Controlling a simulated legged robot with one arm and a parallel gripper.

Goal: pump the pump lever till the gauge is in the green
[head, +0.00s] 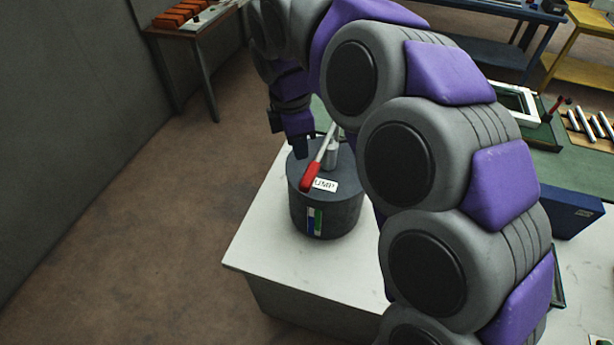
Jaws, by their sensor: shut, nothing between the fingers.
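The pump (326,212) is a dark grey cylinder with a white label reading partly "UMP", standing on a white table (262,247). Its lever (311,176) has a red grip and slopes down toward the front left from a metal post (331,156). The gauge (314,222) is a narrow upright strip on the pump's front, with blue and white on its left and green beside them. The exact level is too small to read. My gripper (301,153) is shut and empty, pointing down just behind and left of the lever, above the pump's top. I cannot tell whether it touches the lever.
My arm covers much of the right side. A table with orange blocks (180,14) stands at the back left. The floor at left is clear.

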